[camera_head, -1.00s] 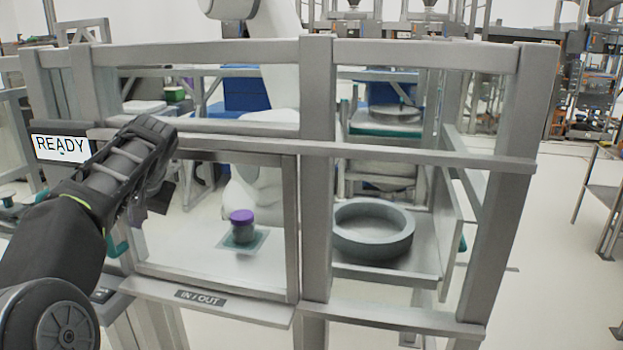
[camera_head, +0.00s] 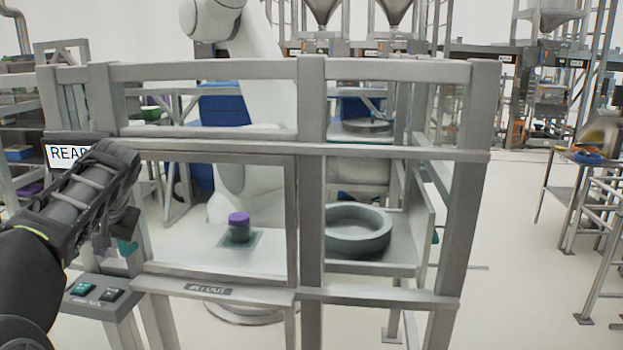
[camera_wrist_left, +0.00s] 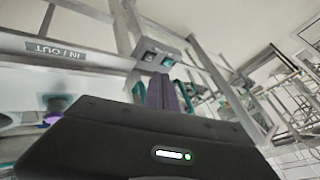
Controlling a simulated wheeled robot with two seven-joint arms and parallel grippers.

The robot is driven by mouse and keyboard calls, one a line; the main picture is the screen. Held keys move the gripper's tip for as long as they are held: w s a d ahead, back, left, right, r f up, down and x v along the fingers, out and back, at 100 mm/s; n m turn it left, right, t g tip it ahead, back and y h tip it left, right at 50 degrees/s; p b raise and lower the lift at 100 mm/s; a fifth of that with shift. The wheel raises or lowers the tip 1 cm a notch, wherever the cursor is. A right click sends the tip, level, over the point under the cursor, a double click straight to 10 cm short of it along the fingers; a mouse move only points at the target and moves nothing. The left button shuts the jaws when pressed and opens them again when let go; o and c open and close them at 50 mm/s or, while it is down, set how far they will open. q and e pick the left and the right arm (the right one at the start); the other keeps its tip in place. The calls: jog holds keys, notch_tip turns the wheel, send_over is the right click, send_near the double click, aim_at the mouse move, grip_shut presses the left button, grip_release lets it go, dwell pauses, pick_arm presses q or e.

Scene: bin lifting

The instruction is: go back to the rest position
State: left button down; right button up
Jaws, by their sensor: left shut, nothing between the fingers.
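My left gripper (camera_head: 122,226) is at the left of the head view, in front of the left post of a grey metal frame. It is shut and empty, and partly covers the sign reading READY (camera_head: 66,152). My dark wrist housing fills the lower part of the left wrist view, with the left gripper's fingers (camera_wrist_left: 165,92) beyond it. My right gripper is not in view.
The grey frame (camera_head: 310,180) encloses a purple-lidded jar (camera_head: 239,228) and a grey ring (camera_head: 357,232). An IN / OUT ledge (camera_head: 210,290) runs along its front. A button box (camera_head: 98,295) sits below my left gripper. Open floor (camera_head: 510,290) lies to the right.

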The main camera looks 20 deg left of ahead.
pick_arm(q)
jog(key=w+d+f+m+t+h, duration=0.1)
jog(key=w+d+f+m, duration=0.1)
jog(key=w+d+f, duration=0.45)
jog(key=w+d+f+m+h, duration=0.1)
jog(key=w+d+f+h, duration=0.2)
jog(key=f, duration=0.6)
jog(key=w+d+f+m+h, duration=0.1)
jog(key=w+d+f, duration=0.1)
jog(key=d+f, duration=0.75)
jog(key=w+d+f+m+h, duration=0.2)
jog(key=d+f, duration=0.6)
jog(key=f, duration=0.2)
jog(key=s+d+f+h, duration=0.2)
jog(key=s+d+f, duration=0.3)
jog(key=d+f, duration=0.4)
jog(key=s+d+f+h, duration=0.1)
jog(key=s+d+f, duration=0.5)
jog(key=d, duration=0.4)
jog(key=s+d+f+g, duration=0.1)
jog(key=s+d+f, duration=0.2)
jog(key=s+d, duration=0.2)
jog(key=s+d+f+n+g+h, duration=0.1)
jog(key=s+d, duration=0.3)
jog(key=s, duration=0.7)
jog(key=shift+x, duration=1)
jog(key=shift+s, duration=0.1)
